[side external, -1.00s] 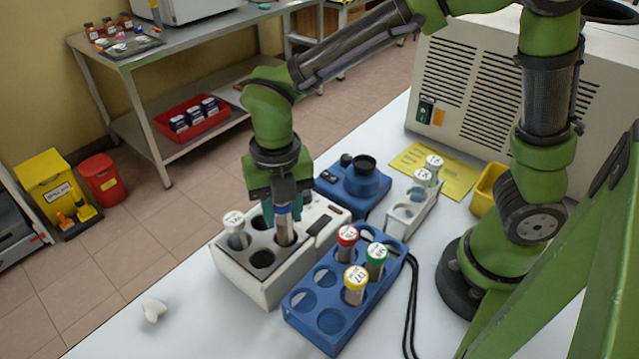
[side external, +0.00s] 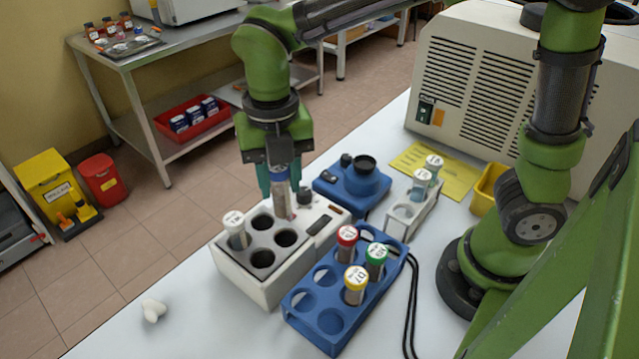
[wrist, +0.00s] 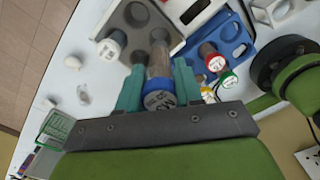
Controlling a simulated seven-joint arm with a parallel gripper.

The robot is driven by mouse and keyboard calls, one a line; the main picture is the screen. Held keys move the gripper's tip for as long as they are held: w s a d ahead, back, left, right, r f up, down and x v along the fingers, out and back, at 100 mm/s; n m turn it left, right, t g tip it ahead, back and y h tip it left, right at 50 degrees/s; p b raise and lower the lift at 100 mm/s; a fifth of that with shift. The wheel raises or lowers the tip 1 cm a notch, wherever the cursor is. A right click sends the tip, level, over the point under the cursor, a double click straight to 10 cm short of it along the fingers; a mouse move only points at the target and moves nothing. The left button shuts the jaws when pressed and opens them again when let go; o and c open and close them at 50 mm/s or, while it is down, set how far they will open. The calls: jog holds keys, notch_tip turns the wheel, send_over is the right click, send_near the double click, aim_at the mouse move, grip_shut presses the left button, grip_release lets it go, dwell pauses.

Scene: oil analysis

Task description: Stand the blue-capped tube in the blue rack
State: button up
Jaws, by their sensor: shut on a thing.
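My gripper (side external: 279,187) is shut on the blue-capped tube (side external: 281,196), which hangs upright above the back of the white heating block (side external: 256,287). In the wrist view the tube's blue cap (wrist: 159,101) sits between the teal fingers (wrist: 158,92). In the side view the tube's lower end is clear of the block's holes or just behind them; the exact gap is hard to tell. The blue rack (side external: 328,318) stands right of the block, holding red-, green- and yellow-capped tubes. Its left-hand holes and a front hole are empty.
A white-capped tube (side external: 235,229) stands in the heating block. A blue mixer (side external: 353,187) and a small grey rack with tubes (side external: 412,214) are behind the blue rack. A black cable (side external: 412,300) runs along its right. The front-left table is mostly clear.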

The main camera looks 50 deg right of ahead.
jog(key=s+d, duration=0.9)
jog(key=d, duration=0.2)
jog(key=shift+s+a+f, duration=0.1)
jog(key=shift+a+f, duration=0.05)
jog(key=shift+f, duration=5.7)
jog(key=o, duration=1.1)
jog(key=shift+r, duration=0.1)
